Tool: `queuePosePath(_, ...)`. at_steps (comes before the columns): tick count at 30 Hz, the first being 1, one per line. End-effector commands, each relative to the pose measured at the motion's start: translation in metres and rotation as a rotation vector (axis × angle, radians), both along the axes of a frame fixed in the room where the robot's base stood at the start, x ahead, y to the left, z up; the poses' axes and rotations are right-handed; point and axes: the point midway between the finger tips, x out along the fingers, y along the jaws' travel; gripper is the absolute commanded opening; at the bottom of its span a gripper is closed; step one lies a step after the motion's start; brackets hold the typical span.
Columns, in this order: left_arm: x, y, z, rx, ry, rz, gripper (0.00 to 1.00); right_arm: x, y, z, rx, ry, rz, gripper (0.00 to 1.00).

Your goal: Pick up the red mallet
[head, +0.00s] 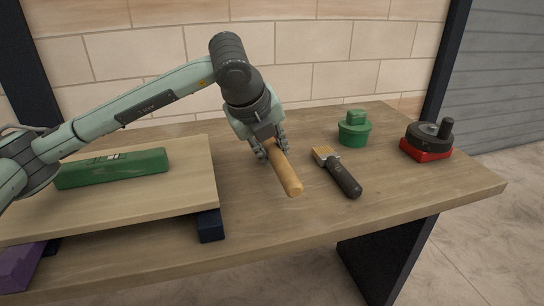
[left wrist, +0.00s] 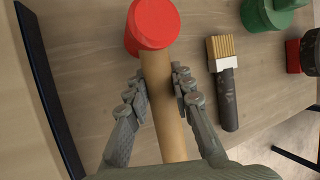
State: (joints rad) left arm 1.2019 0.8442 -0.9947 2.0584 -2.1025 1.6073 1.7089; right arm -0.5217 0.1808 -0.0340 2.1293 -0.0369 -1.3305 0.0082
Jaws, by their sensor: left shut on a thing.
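The red mallet has a light wooden handle, seen in the head view (head: 286,170), where its head is hidden behind my gripper. The left wrist view shows its round red head (left wrist: 153,22) beyond the fingers and the handle between them. My left gripper (head: 269,147) is shut on the handle; its fingers also show on both sides of it in the left wrist view (left wrist: 157,90). I cannot tell whether the mallet touches the table. My right gripper is in neither view.
A brush (head: 338,173) with a dark handle lies right of the mallet on the wooden table (head: 275,228). Farther right are a green round object (head: 354,131) and a red-and-black tool (head: 428,141). A raised board (head: 190,190) with a green box (head: 112,168) is left.

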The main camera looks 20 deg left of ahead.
Motion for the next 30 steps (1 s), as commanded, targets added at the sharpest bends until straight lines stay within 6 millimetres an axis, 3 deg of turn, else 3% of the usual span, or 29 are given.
queuePosePath(4, 0.001, 0.002, 0.026, -0.001, -0.007, 0.001, 0.0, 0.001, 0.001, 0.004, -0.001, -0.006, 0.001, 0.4)
queuePosePath(18, -0.013, 0.096, 0.08, 0.0, -0.005, 0.004, 0.0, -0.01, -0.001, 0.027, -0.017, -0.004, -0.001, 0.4)
queuePosePath(24, -0.015, 0.113, 0.09, 0.0, -0.003, 0.001, 0.0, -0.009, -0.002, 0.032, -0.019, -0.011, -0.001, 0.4)
queuePosePath(30, -0.016, 0.116, 0.093, 0.0, -0.003, -0.001, 0.0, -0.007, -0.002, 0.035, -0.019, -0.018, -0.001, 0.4)
